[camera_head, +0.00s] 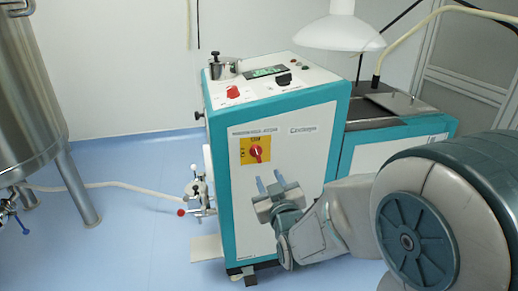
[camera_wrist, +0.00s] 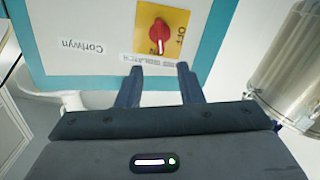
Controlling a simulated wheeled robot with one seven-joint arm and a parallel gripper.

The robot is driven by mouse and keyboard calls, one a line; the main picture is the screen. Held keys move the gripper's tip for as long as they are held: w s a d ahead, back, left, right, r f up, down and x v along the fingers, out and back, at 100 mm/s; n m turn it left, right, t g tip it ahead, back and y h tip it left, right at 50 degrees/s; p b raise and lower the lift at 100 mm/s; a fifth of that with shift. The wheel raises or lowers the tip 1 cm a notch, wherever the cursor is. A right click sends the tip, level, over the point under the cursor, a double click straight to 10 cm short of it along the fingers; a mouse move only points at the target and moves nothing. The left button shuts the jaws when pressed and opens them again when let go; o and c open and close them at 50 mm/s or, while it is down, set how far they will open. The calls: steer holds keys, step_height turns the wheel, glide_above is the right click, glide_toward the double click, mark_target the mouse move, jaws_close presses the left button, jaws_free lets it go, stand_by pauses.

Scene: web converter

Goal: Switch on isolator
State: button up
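The isolator is a red rotary knob (camera_head: 256,152) on a yellow plate (camera_head: 246,158) on the white front panel of a teal-edged machine. The knob also shows in the wrist view (camera_wrist: 159,32), upside down, with a white mark pointing to the picture's bottom. "OFF" is printed on the plate to the right there; the other lettering is too small to read surely. My gripper (camera_head: 269,181) is in front of the panel, below and slightly right of the knob. Its two fingers, also in the wrist view (camera_wrist: 159,69), are apart with nothing between them. They appear clear of the knob.
The machine's top (camera_head: 270,80) has another red knob (camera_head: 233,91), a display and a black switch. A valve with a red-tipped handle (camera_head: 195,197) stands at its left side. A steel tank (camera_head: 25,90) is at far left.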

mark_target(258, 155)
steer(key=p+x, duration=0.2)
steer(key=x, duration=0.9)
steer(key=shift+f+p, duration=0.1)
steer(key=shift+p, duration=0.2)
jaws_close()
